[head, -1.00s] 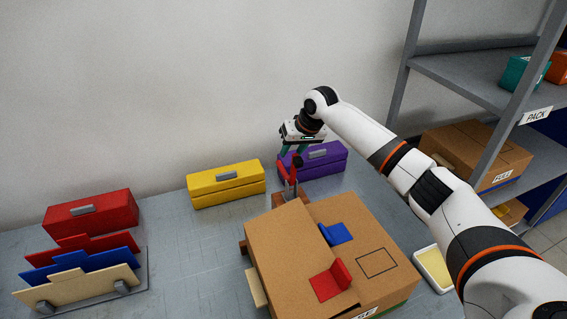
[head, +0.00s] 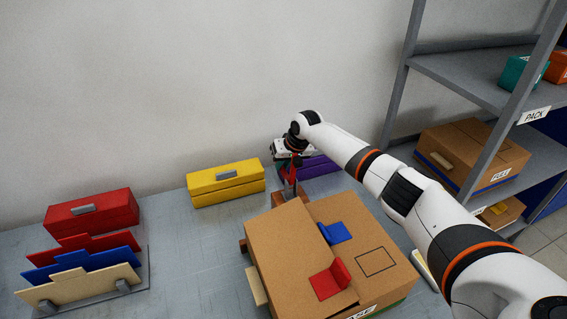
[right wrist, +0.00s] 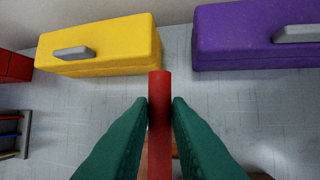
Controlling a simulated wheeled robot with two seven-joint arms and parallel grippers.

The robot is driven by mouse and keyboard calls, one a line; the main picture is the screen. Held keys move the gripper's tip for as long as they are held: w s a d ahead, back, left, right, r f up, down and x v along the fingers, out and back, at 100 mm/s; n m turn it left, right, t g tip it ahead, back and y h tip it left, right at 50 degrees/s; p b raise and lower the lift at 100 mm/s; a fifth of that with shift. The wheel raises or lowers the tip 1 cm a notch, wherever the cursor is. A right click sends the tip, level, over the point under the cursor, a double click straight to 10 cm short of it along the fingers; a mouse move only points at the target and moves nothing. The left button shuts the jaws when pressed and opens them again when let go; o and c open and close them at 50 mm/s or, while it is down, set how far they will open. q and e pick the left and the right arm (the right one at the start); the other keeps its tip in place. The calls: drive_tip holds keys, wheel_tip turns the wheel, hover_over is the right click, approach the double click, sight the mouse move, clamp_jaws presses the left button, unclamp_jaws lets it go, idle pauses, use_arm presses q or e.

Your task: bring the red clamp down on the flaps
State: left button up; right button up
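The red clamp (head: 287,176) stands at the back edge of the cardboard box, its handle raised. Its red bar (right wrist: 160,120) runs upright through the middle of the right wrist view. My right gripper (right wrist: 160,104) has its teal fingers on both sides of this bar, close against it, and looks shut on it. In the head view the gripper (head: 287,168) is partly hidden by its own wrist. The box's flaps (head: 285,240) lie folded over the top, with a red tab (head: 330,280) and a blue tab (head: 336,233) on them. My left gripper is not in view.
A yellow box (head: 226,184) and a purple box (head: 318,165) stand behind the clamp. A red box (head: 92,212) and a rack of coloured panels (head: 82,266) are at left. A shelf (head: 470,80) stands at right.

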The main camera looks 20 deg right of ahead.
clamp_jaws()
drive_tip(key=shift+r, duration=0.1)
drive_tip(key=t+p, duration=0.1)
drive_tip(key=r+t+p, duration=0.1)
drive_tip(key=p, duration=0.1)
drive_tip(key=shift+s+r, duration=0.2)
drive_tip(key=shift+r, duration=0.05)
drive_tip(key=shift+s+r+t+p, duration=0.2)
drive_tip(key=shift+r+t+p, duration=0.15)
drive_tip(key=shift+t+p, duration=0.45)
drive_tip(key=shift+s+r+t+p, duration=0.2)
drive_tip(key=shift+r+t+p, duration=0.2)
drive_tip(key=shift+t, duration=0.1)
drive_tip(key=shift+s+r+n+t, duration=0.4)
drive_tip(key=shift+r+t, duration=0.15)
drive_tip(key=shift+t, duration=0.65)
drive_tip(key=o, duration=0.6)
unclamp_jaws()
drive_tip(key=shift+c, duration=0.2)
